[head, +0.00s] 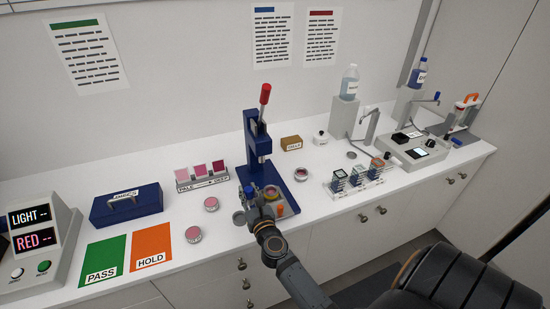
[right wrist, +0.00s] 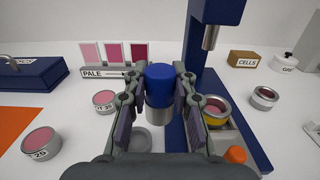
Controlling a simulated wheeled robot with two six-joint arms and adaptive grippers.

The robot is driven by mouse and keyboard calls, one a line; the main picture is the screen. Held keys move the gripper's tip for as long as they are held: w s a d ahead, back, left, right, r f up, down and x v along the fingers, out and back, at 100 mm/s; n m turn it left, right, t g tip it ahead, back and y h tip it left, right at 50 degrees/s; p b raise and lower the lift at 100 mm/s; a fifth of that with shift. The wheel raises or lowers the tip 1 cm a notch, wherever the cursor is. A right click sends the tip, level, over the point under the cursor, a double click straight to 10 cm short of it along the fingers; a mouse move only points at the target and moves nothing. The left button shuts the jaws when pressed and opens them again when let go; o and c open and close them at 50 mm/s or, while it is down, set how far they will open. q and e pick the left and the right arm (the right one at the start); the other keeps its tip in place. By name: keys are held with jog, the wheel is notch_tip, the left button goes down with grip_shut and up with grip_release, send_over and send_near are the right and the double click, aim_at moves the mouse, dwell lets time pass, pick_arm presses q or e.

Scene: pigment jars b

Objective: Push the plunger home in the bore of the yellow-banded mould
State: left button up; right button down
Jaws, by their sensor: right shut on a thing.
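My right gripper (right wrist: 158,108) is shut on the plunger (right wrist: 159,78), which has a blue top and a bare metal lower end. The plunger is upright between the fingers, left of the blue press. The yellow-banded mould (right wrist: 217,112) sits on the press base, right of the gripper, with pinkish material inside. It also shows in the head view (head: 271,191), just beyond my right gripper (head: 252,199). The plunger is apart from the mould, outside its bore. My left gripper is not in view.
The blue press (head: 256,145) with its red-tipped lever stands beside the mould, its metal ram (right wrist: 211,37) above the base. An orange knob-like piece (right wrist: 235,155) is close to the right finger. Pink-filled jars (head: 194,234) stand to the left; a slide rack (head: 358,180) stands right.

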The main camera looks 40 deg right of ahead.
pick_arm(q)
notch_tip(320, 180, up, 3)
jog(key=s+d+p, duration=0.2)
pick_arm(e)
jog(key=w+d+r+m+g+h, duration=0.25)
jog(key=d+r+h, duration=0.2)
jog(key=d, duration=0.65)
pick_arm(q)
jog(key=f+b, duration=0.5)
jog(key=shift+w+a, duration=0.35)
pick_arm(e)
jog(key=shift+m+t, duration=0.25)
jog(key=shift+t, duration=0.1)
jog(key=f, duration=0.6)
jog(key=shift+w+a+f, duration=0.15)
jog(key=shift+w, duration=0.1)
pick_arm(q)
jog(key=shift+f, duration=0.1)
pick_arm(e)
jog(key=shift+f, duration=0.15)
pick_arm(q)
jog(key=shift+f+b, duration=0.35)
jog(key=shift+b, duration=0.15)
pick_arm(e)
jog(key=shift+f, duration=0.35)
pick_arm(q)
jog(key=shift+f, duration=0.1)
pick_arm(e)
jog(key=shift+f, duration=0.1)
